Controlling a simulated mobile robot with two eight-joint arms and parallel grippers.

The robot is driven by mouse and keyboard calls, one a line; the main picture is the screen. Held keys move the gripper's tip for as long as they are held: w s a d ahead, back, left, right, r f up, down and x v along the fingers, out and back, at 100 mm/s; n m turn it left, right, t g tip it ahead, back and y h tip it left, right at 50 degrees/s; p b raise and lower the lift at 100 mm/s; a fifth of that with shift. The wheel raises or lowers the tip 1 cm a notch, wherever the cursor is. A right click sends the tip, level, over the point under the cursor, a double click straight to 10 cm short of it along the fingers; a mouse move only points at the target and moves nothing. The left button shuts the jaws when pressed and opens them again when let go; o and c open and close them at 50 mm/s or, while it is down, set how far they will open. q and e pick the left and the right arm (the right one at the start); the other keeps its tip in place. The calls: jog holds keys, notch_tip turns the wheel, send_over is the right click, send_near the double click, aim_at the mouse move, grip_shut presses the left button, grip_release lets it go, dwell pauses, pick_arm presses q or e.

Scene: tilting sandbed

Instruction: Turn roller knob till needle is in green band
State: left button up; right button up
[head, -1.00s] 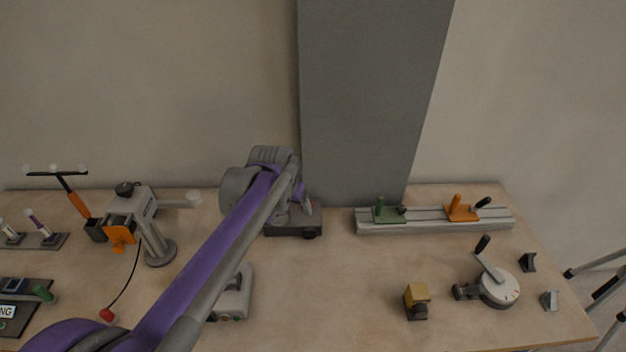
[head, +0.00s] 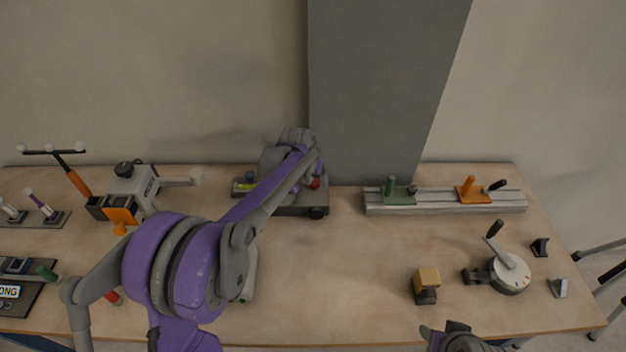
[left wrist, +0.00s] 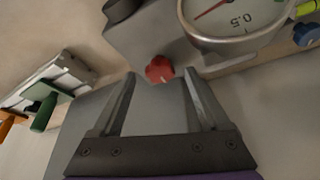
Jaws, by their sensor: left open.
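In the left wrist view a white round dial (left wrist: 232,14) with a red needle and the mark 0.5 is cut off by the top edge; no green band shows in its visible part. A red knob (left wrist: 159,69) with a white mark sits on the grey housing (left wrist: 150,32) beside the dial. My left gripper (left wrist: 160,86) is open, its fingertips to either side of the red knob; contact cannot be told. In the head view the red knob (head: 316,183) shows beside my left wrist, which hides the dial. Part of my right arm's end (head: 455,338) shows at the bottom edge.
A black knob (head: 317,212) is on the housing's front. A rail with green and orange sliders (head: 445,206) lies to the right. A yellow-topped block (head: 427,280) and a crank dial (head: 509,274) stand further forward. The table between housing and block is clear.

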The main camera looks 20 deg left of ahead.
pick_arm(q)
jog(key=shift+w+f, duration=0.2)
jog(key=shift+f, duration=0.2)
jog(key=shift+c, duration=0.3)
grip_shut()
